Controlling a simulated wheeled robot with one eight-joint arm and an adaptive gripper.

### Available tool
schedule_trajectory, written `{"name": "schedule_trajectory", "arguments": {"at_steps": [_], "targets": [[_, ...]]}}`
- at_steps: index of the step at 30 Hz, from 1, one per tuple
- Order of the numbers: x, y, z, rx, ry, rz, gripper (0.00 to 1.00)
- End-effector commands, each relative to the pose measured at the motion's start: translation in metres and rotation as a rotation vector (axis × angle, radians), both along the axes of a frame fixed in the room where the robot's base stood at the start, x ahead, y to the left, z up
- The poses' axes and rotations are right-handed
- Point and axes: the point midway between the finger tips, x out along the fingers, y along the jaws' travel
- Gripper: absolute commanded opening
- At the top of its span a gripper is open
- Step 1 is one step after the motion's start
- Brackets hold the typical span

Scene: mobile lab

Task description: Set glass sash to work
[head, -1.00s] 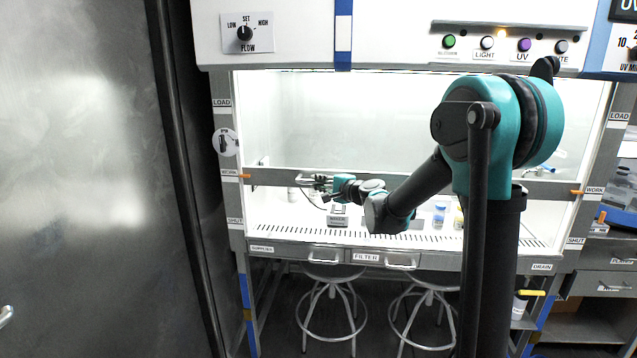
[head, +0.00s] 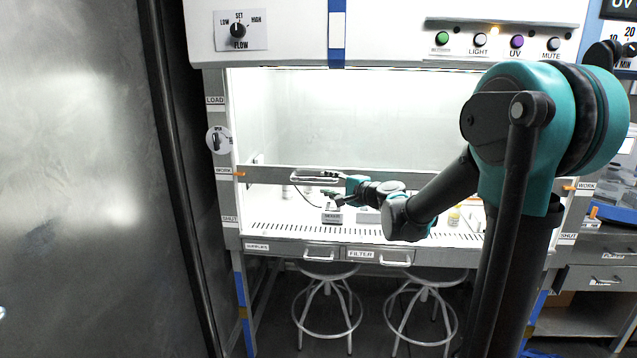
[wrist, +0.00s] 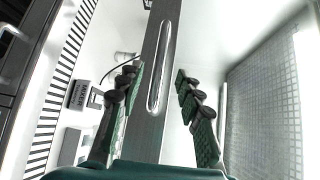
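The glass sash (head: 400,120) is a clear pane with a grey bottom rail (head: 270,174). Orange pointers at the rail's ends (head: 240,174) line up with the WORK labels (head: 223,171) on the frame, between LOAD above and SHUT below. The silver bar handle (head: 315,177) is on the rail's left part. My gripper (head: 334,198) is just below and right of the handle in the head view. In the wrist view my gripper (wrist: 156,80) has its fingers spread, with the handle (wrist: 164,60) showing between them, apart from both. It holds nothing.
Inside the cabinet, a labelled mixer (head: 332,215) and small bottles (head: 453,217) stand on the work surface below the rail. Two stools (head: 328,300) stand beneath the cabinet. A large grey metal door (head: 80,180) fills the left side.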

Motion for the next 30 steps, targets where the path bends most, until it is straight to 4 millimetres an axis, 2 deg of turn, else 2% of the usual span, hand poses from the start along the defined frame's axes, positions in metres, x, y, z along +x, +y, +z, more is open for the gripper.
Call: {"name": "schedule_trajectory", "arguments": {"at_steps": [4,9,22,26,30], "targets": [[-0.017,-0.017,0.003,0.000,-0.001,-0.002,0.36],[-0.027,-0.026,0.005,0.000,0.000,0.000,0.36],[-0.031,-0.028,0.004,-0.012,-0.002,0.003,0.36],[-0.050,-0.032,-0.013,-0.116,-0.015,0.033,0.36],[-0.095,-0.046,-0.055,-0.357,-0.032,0.106,0.36]]}}
